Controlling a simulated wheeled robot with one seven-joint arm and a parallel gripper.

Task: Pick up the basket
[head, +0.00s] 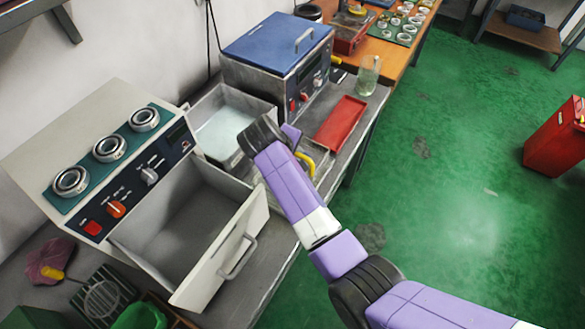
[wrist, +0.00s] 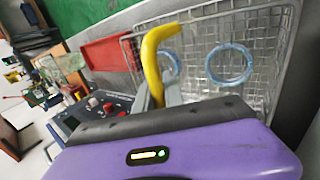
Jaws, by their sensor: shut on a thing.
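The basket (wrist: 270,35) is a wire mesh basket with a yellow handle (wrist: 150,62), seen close in the wrist view. Bluish rings (wrist: 231,64) show against its mesh. My gripper (wrist: 158,97) is shut on the handle, with its grey fingers at the lower part of it. In the head view my purple arm hides most of the basket; a curve of the yellow handle (head: 308,163) shows just right of the arm's end, near the open water bath. Whether the basket's base touches anything is hidden.
A water-filled basin (head: 222,128) stands left of my arm's end. An open drawer (head: 185,235) juts from the device with three rings on top. A blue-lidded machine (head: 275,42), red tray (head: 341,122) and glass jar (head: 368,75) stand behind.

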